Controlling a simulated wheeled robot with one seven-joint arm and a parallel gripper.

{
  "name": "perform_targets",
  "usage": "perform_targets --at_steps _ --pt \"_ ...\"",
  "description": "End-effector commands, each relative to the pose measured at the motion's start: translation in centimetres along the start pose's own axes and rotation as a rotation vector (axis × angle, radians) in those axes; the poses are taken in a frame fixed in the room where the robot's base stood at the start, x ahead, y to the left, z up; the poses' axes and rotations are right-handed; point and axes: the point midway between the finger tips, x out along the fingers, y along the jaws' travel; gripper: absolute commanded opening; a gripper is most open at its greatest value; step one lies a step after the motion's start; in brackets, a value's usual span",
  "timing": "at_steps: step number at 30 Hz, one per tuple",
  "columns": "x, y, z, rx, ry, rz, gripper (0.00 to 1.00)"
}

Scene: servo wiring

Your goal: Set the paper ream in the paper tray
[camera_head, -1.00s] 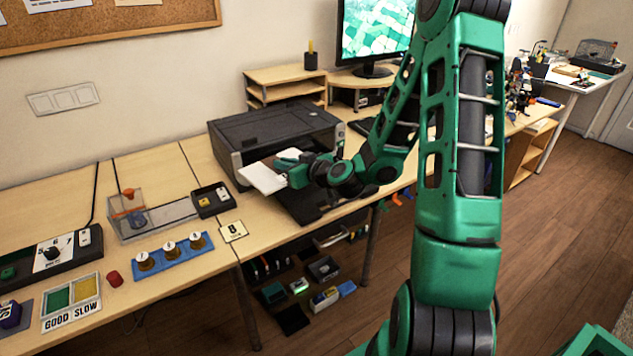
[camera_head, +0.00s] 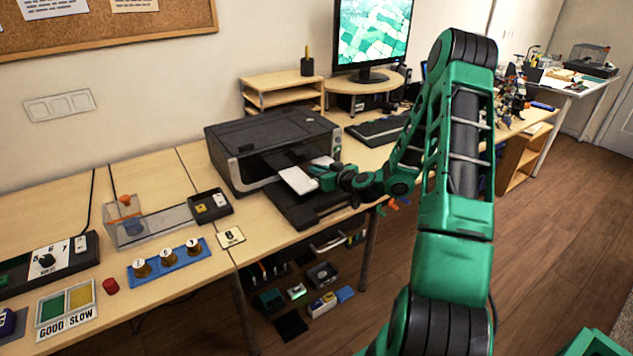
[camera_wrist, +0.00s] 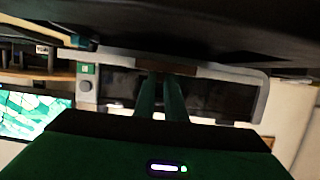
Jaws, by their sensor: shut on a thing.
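The paper ream (camera_head: 298,180) is a flat white block in the head view, in front of the black printer. My gripper (camera_head: 322,174) is shut on it and covers part of its right side. The paper tray (camera_head: 316,214) is the flat black tray sticking out from the printer's front. The ream is over the tray's inner part, close to the printer opening. I cannot tell whether it touches the tray. In the wrist view my two fingers (camera_wrist: 160,97) are close together, before the printer's grey-framed front (camera_wrist: 258,98). The ream is hard to make out there.
The printer (camera_head: 270,142) stands behind the tray. A keyboard (camera_head: 380,130) and monitor (camera_head: 372,35) are to the right. A black two-button box (camera_head: 210,205) and a card marked 8 (camera_head: 231,237) lie to the left. The desk's front edge runs just below the tray.

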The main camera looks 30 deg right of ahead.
Motion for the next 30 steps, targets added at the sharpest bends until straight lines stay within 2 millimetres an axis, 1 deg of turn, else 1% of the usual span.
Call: perform_targets --at_steps 2,9,12,25,26,27,28,30 --pt "0.2 0.1 0.3 0.001 0.001 0.000 0.00" --pt "1.0 0.1 2.9 0.003 0.001 0.000 0.00" --pt "1.2 0.1 3.6 0.002 0.002 0.001 0.00" --pt "1.3 0.2 4.0 0.000 0.001 0.002 0.00" --pt "1.3 0.2 4.1 0.000 0.001 0.002 0.13" --pt "1.3 0.2 4.0 0.000 0.001 0.002 0.22" --pt "1.3 0.2 4.0 0.000 0.001 0.002 0.29" --pt "1.3 0.2 4.0 0.000 0.001 0.002 0.29"
